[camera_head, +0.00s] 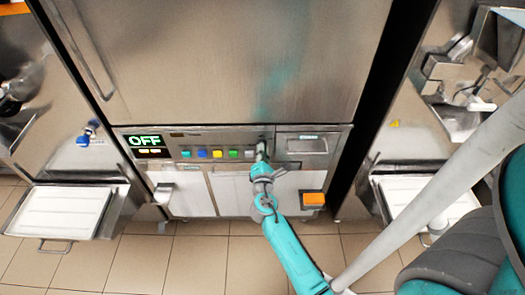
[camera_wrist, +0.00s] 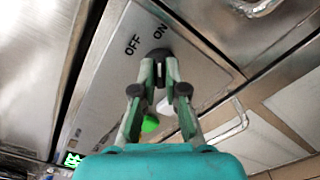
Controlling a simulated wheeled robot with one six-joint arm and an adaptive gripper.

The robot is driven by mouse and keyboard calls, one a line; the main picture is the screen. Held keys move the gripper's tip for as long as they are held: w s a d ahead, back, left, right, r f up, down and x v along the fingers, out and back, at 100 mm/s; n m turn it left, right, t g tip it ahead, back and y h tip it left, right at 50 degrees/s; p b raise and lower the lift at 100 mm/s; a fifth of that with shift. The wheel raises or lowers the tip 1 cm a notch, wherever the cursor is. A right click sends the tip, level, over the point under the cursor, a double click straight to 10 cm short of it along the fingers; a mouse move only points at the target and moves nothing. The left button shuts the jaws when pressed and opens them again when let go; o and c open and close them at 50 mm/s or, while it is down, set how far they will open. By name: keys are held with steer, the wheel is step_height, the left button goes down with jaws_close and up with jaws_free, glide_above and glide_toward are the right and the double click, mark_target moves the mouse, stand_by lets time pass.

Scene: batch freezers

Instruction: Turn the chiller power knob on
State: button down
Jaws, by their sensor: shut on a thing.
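The chiller power knob (camera_wrist: 158,53) is a dark round knob on the metal control panel, between my fingertips in the wrist view. The labels OFF and ON are printed beside it. My gripper (camera_wrist: 160,70) is shut on the knob, and its fingers hide part of it, so I cannot tell which label it points to. In the head view my gripper (camera_head: 262,155) reaches the panel right of the coloured buttons. The green display (camera_head: 146,141) at the panel's left reads OFF.
Several coloured buttons (camera_head: 218,154) line the panel left of my gripper. A small screen (camera_head: 306,145) is on its right. White doors (camera_head: 232,190) with an orange block (camera_head: 313,199) are below. Side machines with white trays (camera_head: 62,211) stand either side.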

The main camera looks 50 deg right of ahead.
steer(key=shift+s+d+f+m, duration=0.1)
steer(key=shift+m, duration=1.8)
steer(key=shift+s+d+m, duration=0.1)
steer(key=shift+m, duration=1.8)
steer(key=c, duration=1.2)
jaws_free()
steer(key=shift+a, duration=0.1)
steer(key=v, duration=1.1)
steer(key=shift+s+a, duration=0.25)
steer(key=shift+a, duration=0.05)
